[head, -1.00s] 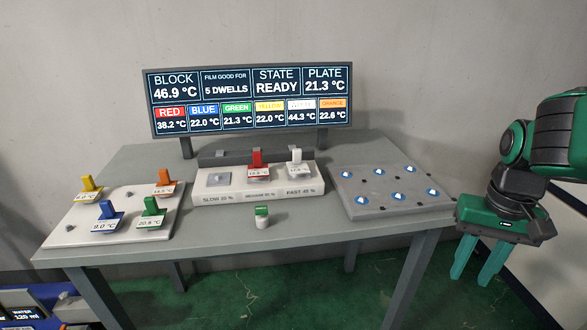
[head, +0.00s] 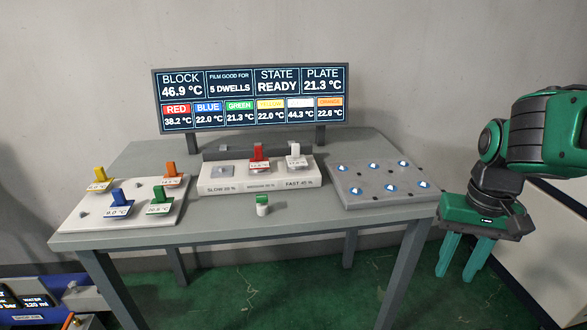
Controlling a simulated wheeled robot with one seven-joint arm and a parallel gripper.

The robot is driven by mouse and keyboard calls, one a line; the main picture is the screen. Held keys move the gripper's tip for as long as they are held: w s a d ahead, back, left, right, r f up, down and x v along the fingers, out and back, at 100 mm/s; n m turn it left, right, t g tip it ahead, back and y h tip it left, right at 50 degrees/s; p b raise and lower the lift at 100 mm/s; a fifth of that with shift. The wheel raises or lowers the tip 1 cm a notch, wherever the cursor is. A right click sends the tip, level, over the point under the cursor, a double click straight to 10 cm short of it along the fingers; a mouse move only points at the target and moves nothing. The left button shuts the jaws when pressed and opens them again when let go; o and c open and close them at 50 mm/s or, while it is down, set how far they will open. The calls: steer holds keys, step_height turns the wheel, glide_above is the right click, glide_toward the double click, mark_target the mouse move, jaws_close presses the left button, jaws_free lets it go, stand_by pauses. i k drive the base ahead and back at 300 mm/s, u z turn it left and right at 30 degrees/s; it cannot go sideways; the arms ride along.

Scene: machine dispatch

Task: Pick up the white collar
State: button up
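The white collar (head: 295,152) stands upright on the right position of the heater block (head: 260,190), at the spot marked FAST. The red collar (head: 258,154) stands to its left on the middle position, marked MEDIUM. My gripper (head: 460,257) hangs off the right end of the table, pointing down, with its two green fingers apart and nothing between them. It is well to the right of the white collar and lower than it.
A grey plate (head: 380,188) with several blue-marked spots lies between the block and my gripper. A pale tray (head: 80,216) holds yellow, orange, blue and green collars. A display (head: 252,98) rises behind.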

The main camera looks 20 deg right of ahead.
mark_target(296, 160)
steer(key=k, duration=1.6)
steer(key=u, duration=0.4)
steer(key=i, duration=1.7)
steer(key=z, duration=0.1)
